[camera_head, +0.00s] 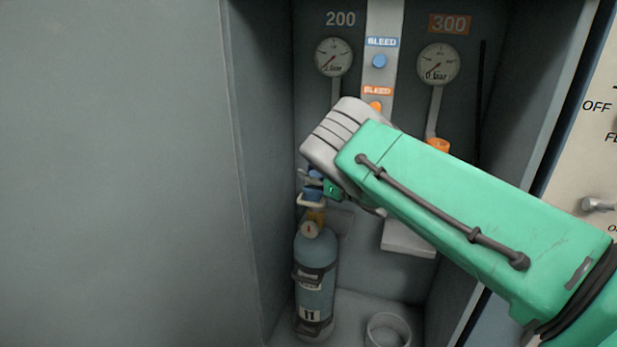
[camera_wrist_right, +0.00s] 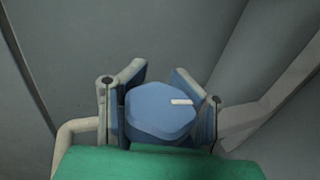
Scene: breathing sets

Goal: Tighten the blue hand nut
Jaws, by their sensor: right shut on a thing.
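The blue hand nut (camera_wrist_right: 158,112) has a faceted top with a white mark and fills the gap between my right gripper's fingers in the right wrist view. My right gripper (camera_wrist_right: 160,105) is shut on it, with a blue-padded finger on either side. In the head view my right arm comes in from the right. The gripper (camera_head: 318,178) there is above the cylinder's valve, and a bit of blue (camera_head: 314,193) shows beneath it. The nut is mostly hidden there by my wrist. My left gripper is not in view.
A blue-grey cylinder (camera_head: 315,262) stands strapped in the recess, with an empty round holder (camera_head: 388,330) to its right. Two gauges (camera_head: 334,57) (camera_head: 438,64) and a blue bleed knob (camera_head: 379,61) are on the back wall. A grey side wall (camera_head: 262,150) is close on the left.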

